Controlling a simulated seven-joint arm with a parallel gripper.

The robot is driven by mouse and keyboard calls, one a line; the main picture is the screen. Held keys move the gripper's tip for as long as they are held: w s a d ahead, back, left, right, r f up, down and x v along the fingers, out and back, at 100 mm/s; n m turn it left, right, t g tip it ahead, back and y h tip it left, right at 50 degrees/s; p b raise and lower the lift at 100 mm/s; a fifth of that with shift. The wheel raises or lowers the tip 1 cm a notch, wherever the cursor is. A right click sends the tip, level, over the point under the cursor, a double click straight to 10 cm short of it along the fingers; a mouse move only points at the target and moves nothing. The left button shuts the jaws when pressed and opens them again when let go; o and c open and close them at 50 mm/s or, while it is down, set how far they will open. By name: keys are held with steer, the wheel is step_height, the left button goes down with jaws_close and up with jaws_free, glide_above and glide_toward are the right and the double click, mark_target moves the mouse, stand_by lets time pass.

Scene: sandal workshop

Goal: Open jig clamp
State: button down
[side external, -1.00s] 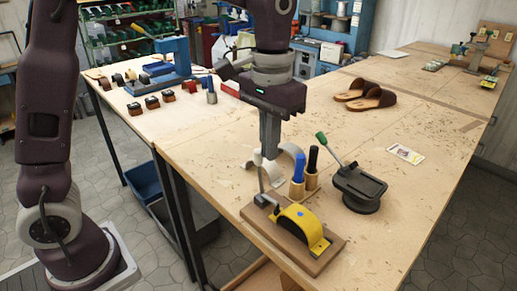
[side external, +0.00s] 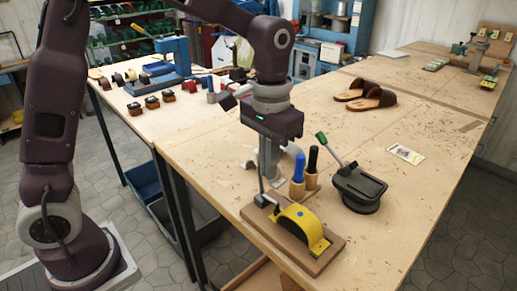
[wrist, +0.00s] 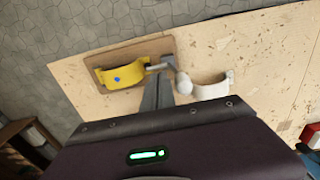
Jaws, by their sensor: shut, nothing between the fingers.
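The jig is a wooden board (side external: 318,257) with a yellow arched strap (side external: 300,225) on it, near the table's front edge. Its clamp has a thin grey lever (side external: 261,182) standing roughly upright at the board's left end. My gripper (side external: 269,172) points down right beside this lever, shut and empty. In the wrist view the shut fingers (wrist: 156,88) are next to the clamp's pale rounded knob (wrist: 184,83), with the yellow strap (wrist: 117,76) to the left. I cannot tell whether the fingers touch the lever. The knob is hidden in the side view.
A white curved strap (wrist: 212,88) lies on the table close to my fingers. Blue- and black-handled tools (side external: 297,182) stand behind the jig. A black device with a green-tipped lever (side external: 358,187) is to the right. Sandals (side external: 364,96) lie farther back; the table's right side is mostly clear.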

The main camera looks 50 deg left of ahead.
steer(key=shift+a, duration=0.1)
steer(key=shift+a+f, duration=0.2)
steer(key=shift+a, duration=0.35)
steer(key=shift+a+f, duration=0.15)
steer(key=shift+a, duration=0.4)
steer(key=r, duration=0.3)
steer(key=a+r, duration=0.1)
steer(key=r, duration=0.2)
steer(key=shift+a+r, duration=0.1)
steer(key=shift+a, duration=0.05)
steer(key=shift+r, duration=0.35)
